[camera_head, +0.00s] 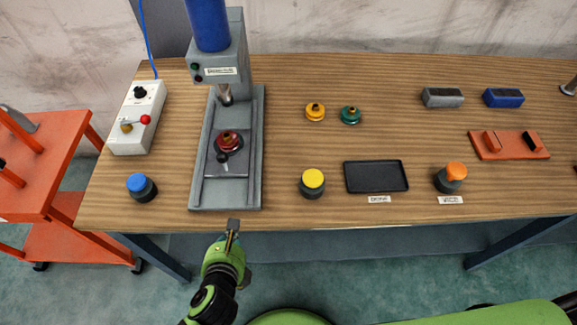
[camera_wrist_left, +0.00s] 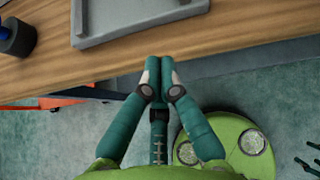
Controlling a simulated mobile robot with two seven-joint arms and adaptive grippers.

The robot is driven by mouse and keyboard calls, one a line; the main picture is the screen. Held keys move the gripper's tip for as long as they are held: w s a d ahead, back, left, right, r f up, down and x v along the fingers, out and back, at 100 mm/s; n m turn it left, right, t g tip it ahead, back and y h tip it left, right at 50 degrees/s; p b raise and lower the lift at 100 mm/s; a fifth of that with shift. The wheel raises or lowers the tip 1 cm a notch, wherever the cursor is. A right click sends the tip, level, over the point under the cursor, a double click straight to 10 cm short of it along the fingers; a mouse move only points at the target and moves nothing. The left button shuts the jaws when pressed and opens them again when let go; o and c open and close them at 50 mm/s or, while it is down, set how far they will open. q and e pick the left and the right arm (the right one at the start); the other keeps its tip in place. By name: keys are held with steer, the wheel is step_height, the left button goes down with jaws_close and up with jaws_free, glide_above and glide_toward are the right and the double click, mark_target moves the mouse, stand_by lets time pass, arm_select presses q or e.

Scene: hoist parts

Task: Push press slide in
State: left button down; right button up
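The press (camera_head: 222,62) stands at the left of the bench with its ram raised above the slide. The grey slide plate (camera_head: 226,167) lies on the press base (camera_head: 252,178), near the front, carrying a red part (camera_head: 229,141) and a dark round knob (camera_head: 222,157). My left gripper (camera_head: 233,229) is in front of the bench edge, just short of the base, touching nothing. The left wrist view shows its fingers (camera_wrist_left: 158,72) together and empty, with a corner of the base (camera_wrist_left: 135,20) beyond. Dark green finger-like parts (camera_wrist_left: 304,155) at that view's right edge are probably my right gripper, cut off.
A blue button (camera_head: 141,186) and a yellow button (camera_head: 312,182) flank the base. A control box (camera_head: 138,117) is at left. A black tray (camera_head: 376,176), an orange button (camera_head: 451,176) and small yellow (camera_head: 315,112) and green (camera_head: 350,115) parts are to the right.

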arm_select(q)
step_height(320, 180, up, 5)
steer(key=w+d+m, duration=0.1)
steer(key=d+m, duration=0.1)
steer(key=t+p, duration=0.1)
glide_toward(243, 176)
steer(key=f, duration=0.1)
steer(key=w+f, duration=0.1)
steer(key=shift+f, duration=0.4)
steer(key=w+p, duration=0.1)
steer(key=w, duration=0.2)
steer(key=shift+w, duration=0.2)
steer(key=shift+w+d+f, duration=0.1)
steer(key=shift+w+f, duration=0.1)
steer(key=shift+w, duration=0.35)
arm_select(e)
steer(key=s, duration=0.1)
steer(key=s+d+r, duration=0.1)
steer(key=shift+s+d+r, duration=0.15)
steer(key=shift+s, duration=0.2)
arm_select(q)
steer(key=shift+s, duration=0.1)
